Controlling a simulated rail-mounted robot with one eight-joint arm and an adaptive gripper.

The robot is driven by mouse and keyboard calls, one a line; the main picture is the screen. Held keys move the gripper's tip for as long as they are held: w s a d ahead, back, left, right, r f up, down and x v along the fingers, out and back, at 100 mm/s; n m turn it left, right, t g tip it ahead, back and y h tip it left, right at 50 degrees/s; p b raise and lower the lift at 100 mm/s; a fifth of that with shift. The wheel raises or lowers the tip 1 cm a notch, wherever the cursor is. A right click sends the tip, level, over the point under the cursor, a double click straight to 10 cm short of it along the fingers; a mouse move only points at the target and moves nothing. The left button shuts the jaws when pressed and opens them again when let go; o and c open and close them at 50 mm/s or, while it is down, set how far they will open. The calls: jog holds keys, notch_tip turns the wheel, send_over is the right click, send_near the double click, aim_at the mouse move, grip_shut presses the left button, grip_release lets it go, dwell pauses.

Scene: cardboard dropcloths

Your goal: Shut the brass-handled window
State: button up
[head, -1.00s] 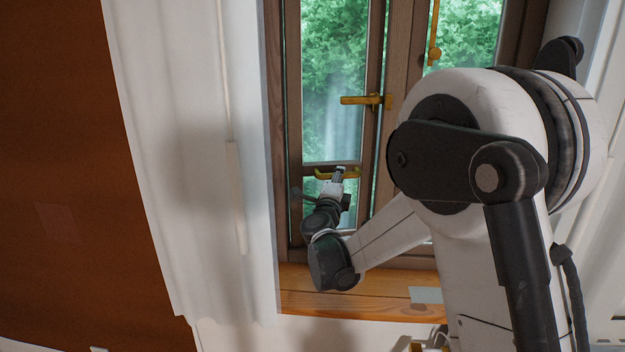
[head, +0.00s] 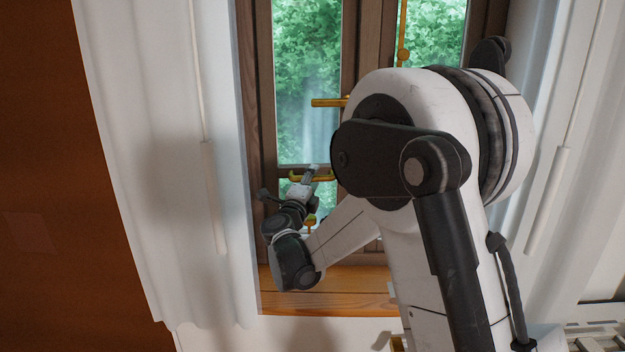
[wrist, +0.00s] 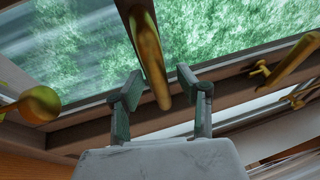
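The wood-framed window (head: 264,130) stands behind my arm in the head view. Its brass handle (head: 326,102) points left from the left sash's right stile, its right end hidden by my arm. My gripper (head: 312,171) is at the sash's lower rail, in front of a brass fitting (head: 325,178). In the wrist view my gripper (wrist: 160,84) is open, with a brass bar (wrist: 148,50) reaching down between its fingers. I cannot tell whether the fingers touch the bar. My arm hides much of the frame, so I cannot tell how far the sash stands open.
White curtains hang left (head: 150,150) and right (head: 545,150) of the window. A wooden sill (head: 335,285) lies below. In the wrist view a brass knob (wrist: 40,104) is at left and another brass handle (wrist: 290,65) at right.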

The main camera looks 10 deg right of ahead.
jog(key=shift+s, duration=0.1)
jog(key=v, duration=0.7)
jog(key=shift+s+a, duration=0.15)
jog(key=shift+a, duration=0.1)
